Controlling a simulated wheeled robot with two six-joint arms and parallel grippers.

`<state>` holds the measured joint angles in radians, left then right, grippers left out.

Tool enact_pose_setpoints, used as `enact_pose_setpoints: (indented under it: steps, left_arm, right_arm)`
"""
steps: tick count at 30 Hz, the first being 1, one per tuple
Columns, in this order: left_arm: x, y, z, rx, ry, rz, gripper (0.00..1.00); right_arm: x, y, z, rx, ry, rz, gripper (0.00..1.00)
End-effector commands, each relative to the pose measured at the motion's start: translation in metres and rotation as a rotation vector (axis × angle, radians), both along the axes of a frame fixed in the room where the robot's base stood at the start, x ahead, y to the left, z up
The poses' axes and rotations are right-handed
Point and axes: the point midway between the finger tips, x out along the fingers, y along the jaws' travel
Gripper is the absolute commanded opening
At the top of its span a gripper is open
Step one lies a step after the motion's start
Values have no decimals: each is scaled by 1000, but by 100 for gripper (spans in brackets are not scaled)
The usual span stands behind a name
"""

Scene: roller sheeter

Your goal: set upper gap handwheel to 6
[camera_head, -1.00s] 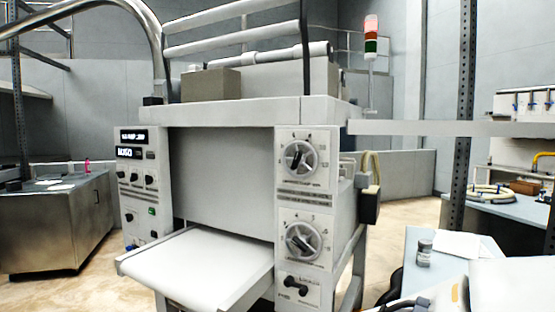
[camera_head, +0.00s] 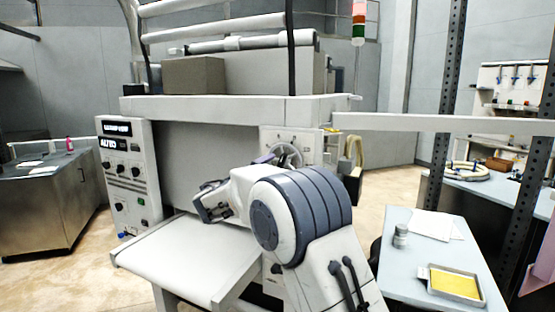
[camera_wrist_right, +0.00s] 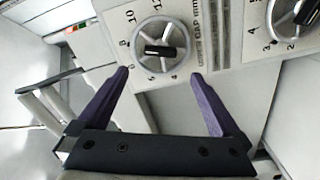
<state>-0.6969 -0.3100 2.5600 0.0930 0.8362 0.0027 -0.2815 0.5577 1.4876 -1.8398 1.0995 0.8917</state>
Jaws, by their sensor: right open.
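The upper gap handwheel (camera_head: 286,154) is a round silver wheel on the machine's right front panel, partly hidden by my right arm in the head view. In the right wrist view the upper gap handwheel (camera_wrist_right: 149,33) appears turned sideways, with a black handle across its middle and dial numbers from 4 to 12 around it. My right gripper (camera_wrist_right: 160,73) is open and empty. Its two purple fingers are apart below the wheel in that view; I see no grip on the rim. The exact pointer reading is unclear. My left gripper is out of view.
A second handwheel (camera_wrist_right: 292,17) shows right of the first in the wrist view; my arm hides it in the head view. The white conveyor bed (camera_head: 185,262) juts out front. A side table (camera_head: 411,270) holds a jar (camera_head: 400,236) and a yellow-filled tray (camera_head: 455,284).

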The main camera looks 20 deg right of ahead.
Motion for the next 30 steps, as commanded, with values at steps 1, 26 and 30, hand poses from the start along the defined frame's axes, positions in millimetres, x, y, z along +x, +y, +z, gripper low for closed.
enact_pose_setpoints:
  steps: [1,26,30]
  left_arm:
    - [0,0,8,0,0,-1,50]
    - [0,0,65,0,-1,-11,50]
    - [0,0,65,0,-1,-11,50]
  right_arm:
    - [5,-6,3,-1,2,-2,100]
    - [71,-67,-1,0,3,1,100]
    - [70,-66,-1,0,3,1,81]
